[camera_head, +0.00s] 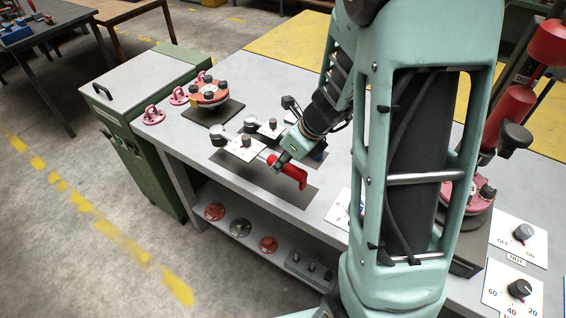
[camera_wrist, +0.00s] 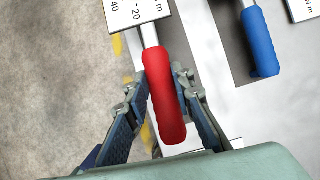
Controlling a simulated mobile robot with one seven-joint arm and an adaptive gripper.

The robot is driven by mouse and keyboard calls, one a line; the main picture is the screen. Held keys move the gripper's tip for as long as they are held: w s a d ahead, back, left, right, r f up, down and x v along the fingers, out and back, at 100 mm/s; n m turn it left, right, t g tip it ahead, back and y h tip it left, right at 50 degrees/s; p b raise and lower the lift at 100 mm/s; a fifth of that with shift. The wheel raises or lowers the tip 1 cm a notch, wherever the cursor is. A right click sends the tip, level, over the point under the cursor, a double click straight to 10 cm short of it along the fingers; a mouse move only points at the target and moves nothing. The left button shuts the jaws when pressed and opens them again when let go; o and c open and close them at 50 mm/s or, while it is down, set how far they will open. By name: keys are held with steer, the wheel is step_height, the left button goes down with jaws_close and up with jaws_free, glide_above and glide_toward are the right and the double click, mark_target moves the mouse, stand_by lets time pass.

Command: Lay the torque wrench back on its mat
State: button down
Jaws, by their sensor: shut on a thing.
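The torque wrench has a red handle (camera_head: 290,172), a white dial plate (camera_head: 245,147) and a round dark head at its left end. My gripper (camera_wrist: 163,88) is shut on the handle, with one finger on each side of it in the wrist view. The wrench appears raised above the bench. A dark mat (camera_head: 268,187) shows bare below it in the head view; the wrench covers part of it. The wrist view shows the red handle (camera_wrist: 166,105) pointing toward the camera, with its dial plate (camera_wrist: 136,10) cut off at the top.
A second wrench with a blue handle (camera_wrist: 260,42) lies close beside, on dark matting. A red flanged part (camera_head: 208,94) stands on a dark plate at the back left, near pink clamps (camera_head: 153,116). Dial plates (camera_head: 516,238) lie at the right. The bench's front edge is close.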

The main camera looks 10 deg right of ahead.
steer(key=shift+w+f+b, duration=0.1)
steer(key=shift+f+b, duration=2.75)
steer(key=shift+b, duration=0.05)
steer(key=shift+f+b, duration=0.5)
steer(key=shift+f, duration=0.15)
steer(key=c, duration=1.6)
jaws_free()
steer(key=shift+s+f, duration=0.1)
steer(key=shift+s, duration=0.1)
